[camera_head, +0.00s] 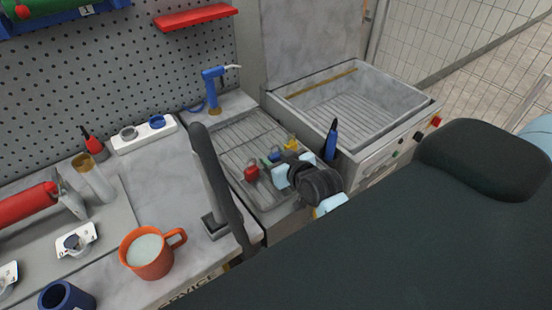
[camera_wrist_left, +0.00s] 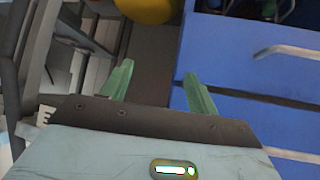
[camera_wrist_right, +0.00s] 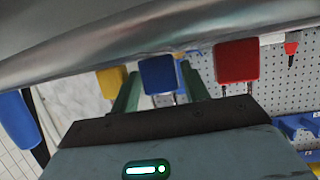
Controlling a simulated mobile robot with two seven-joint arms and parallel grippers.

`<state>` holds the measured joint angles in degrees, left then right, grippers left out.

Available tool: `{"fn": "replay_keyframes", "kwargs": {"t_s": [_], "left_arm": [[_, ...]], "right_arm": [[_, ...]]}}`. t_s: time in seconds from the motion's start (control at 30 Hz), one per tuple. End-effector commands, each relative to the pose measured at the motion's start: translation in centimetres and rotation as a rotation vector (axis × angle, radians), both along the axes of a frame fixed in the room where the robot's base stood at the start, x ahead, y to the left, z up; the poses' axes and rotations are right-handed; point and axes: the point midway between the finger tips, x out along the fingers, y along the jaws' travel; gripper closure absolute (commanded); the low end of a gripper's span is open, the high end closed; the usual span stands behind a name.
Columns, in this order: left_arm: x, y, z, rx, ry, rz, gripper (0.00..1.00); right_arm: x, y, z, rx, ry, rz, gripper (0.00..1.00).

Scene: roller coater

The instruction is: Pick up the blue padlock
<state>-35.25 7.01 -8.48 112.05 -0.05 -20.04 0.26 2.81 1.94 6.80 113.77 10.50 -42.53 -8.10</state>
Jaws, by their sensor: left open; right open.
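The blue padlock (camera_wrist_right: 158,75) shows between the fingers of my right gripper (camera_wrist_right: 158,88) in the right wrist view. In the head view, the blue padlock (camera_head: 274,156) is small and partly hidden at my right gripper (camera_head: 277,163), over the slatted tray. The right fingers are open, one on each side of it; I cannot tell whether they touch it. A red padlock (camera_wrist_right: 237,62) and a yellow padlock (camera_wrist_right: 111,81) flank it. My left gripper (camera_wrist_left: 158,72) is open and empty in the left wrist view, beside blue drawers.
The slatted tray (camera_head: 228,141) adjoins a raised metal basin (camera_head: 385,88). A blue-handled tool (camera_head: 331,140) stands close to my right wrist. An orange mug (camera_head: 148,252) and a blue cup (camera_head: 66,296) stand on the bench. A blue drawer unit (camera_wrist_left: 245,75) is near my left gripper.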

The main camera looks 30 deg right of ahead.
Motion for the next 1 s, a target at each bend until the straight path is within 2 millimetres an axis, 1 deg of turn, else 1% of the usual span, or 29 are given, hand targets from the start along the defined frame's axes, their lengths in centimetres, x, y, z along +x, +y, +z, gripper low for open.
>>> {"fn": "replay_keyframes", "kwargs": {"t_s": [0.13, 0.37, 0.63, 0.87, 1.0], "left_arm": [[0.05, 0.12, -0.02, 0.004, -0.001, -0.002, 0.4], [-0.04, 0.29, -0.14, 0.009, 0.001, -0.006, 0.4], [-0.05, 0.3, -0.15, 0.009, 0.001, -0.006, 0.4], [-0.06, 0.29, -0.15, 0.008, 0.002, -0.005, 0.4], [-0.17, 0.26, -0.27, 0.007, 0.005, -0.004, 0.4]], "right_arm": [[0.72, 0.02, -0.35, 0.001, 0.002, 0.0, 0.55], [0.75, 0.02, -0.45, 0.001, 0.003, 0.0, 0.55], [0.72, 0.02, -0.45, 0.001, 0.003, 0.0, 0.89], [0.74, 0.01, -0.39, 0.0, 0.002, 0.0, 0.9], [0.76, 0.0, 0.02, 0.0, 0.0, 0.0, 0.9]]}}
